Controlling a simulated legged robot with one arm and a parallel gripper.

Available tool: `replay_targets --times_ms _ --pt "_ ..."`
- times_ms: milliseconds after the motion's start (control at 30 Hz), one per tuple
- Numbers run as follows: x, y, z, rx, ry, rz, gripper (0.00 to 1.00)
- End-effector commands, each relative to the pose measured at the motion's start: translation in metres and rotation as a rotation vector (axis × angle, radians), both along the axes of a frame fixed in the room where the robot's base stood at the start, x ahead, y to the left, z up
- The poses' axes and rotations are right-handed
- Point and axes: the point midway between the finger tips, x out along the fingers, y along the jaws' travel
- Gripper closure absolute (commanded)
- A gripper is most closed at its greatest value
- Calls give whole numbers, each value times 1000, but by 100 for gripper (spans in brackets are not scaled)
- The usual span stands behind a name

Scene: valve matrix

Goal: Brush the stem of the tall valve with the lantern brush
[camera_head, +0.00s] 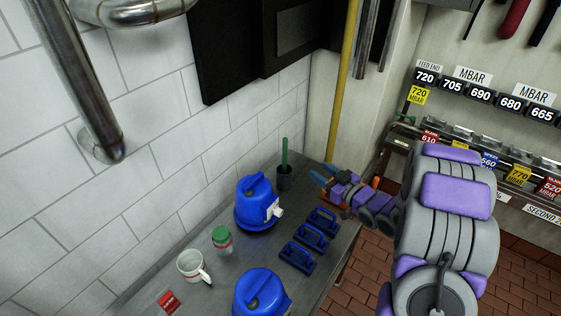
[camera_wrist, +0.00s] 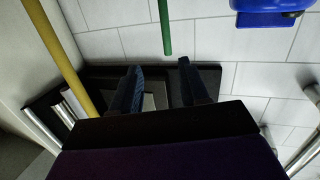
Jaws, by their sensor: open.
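A green-handled tool (camera_head: 285,152), possibly the lantern brush, stands upright in a dark cup (camera_head: 285,178) at the back of the metal bench; its lower end is hidden in the cup. Its green handle (camera_wrist: 165,27) also shows in the wrist view, beyond my fingertips. My gripper (camera_head: 322,173) is open and empty to the right of the cup, apart from the handle. Its two blue fingers (camera_wrist: 160,72) are spread in the wrist view. I cannot identify the tall valve or its stem in either view.
On the bench (camera_head: 207,288) stand two blue containers (camera_head: 256,203), three blue handled pieces (camera_head: 309,241), a mug (camera_head: 193,266) and a green-lidded jar (camera_head: 222,240). A yellow pipe (camera_head: 344,85) rises behind my gripper. A labelled rack (camera_head: 485,95) is at right, partly hidden by my arm.

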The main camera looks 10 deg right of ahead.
Motion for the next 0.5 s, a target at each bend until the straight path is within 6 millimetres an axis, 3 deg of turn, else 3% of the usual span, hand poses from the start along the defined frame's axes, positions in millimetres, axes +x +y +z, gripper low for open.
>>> replay_targets --times_ms 233,500 --pt "-2 8 6 81 -57 37 55" --pt "32 34 5 75 -57 39 55"
